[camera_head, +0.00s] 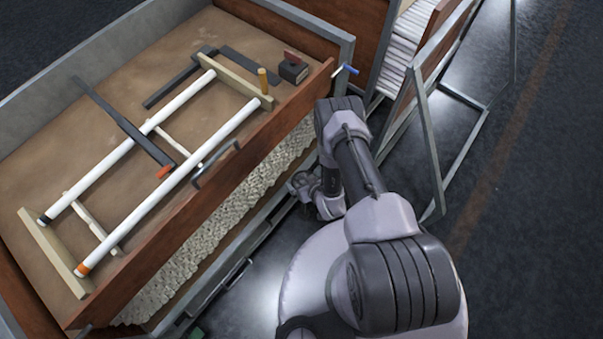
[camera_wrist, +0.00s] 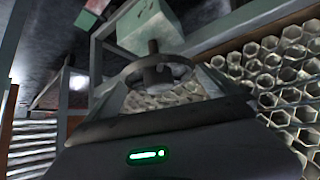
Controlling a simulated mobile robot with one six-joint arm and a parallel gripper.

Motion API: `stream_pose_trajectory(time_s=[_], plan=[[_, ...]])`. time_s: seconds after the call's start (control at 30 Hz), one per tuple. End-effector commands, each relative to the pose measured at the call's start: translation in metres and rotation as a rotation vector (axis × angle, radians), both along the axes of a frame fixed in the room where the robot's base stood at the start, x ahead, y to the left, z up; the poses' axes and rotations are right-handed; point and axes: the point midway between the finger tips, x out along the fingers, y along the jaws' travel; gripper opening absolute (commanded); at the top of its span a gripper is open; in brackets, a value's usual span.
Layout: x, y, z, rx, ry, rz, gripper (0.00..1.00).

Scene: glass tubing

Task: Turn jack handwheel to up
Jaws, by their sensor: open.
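The jack handwheel (camera_wrist: 133,74) shows in the wrist view as a dark grey ring with a hub and a short upright post at its centre. My gripper (camera_wrist: 157,82) is open, with one finger to each side of the wheel. I cannot tell whether the fingers touch the rim. In the head view my gripper (camera_head: 318,193) is low beside the front of the wooden bench, partly hidden by my arm. The wheel cannot be told apart clearly there.
The bench (camera_head: 215,175) carries a frame of white tubes (camera_head: 170,185), dark bars and a small dark block (camera_head: 293,70). Honeycomb-like cells (camera_wrist: 285,65) fill the wrist view's right side. A metal rack (camera_head: 430,130) stands to the right. The floor farther right is clear.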

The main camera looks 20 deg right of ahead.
Motion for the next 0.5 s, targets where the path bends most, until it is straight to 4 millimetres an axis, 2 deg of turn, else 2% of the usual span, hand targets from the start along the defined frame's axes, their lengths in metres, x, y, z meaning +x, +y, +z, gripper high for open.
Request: stream_pose_trajectory(time_s=[0.23, 0.4, 0.5], plan=[[-0.0003, -0.0001, 0.0000, 0.000, 0.000, 0.000, 1.00], [-0.0001, 0.0000, 0.0000, 0.000, 0.000, 0.000, 0.67], [0.0000, 0.0000, 0.0000, 0.000, 0.000, 0.000, 0.50]])
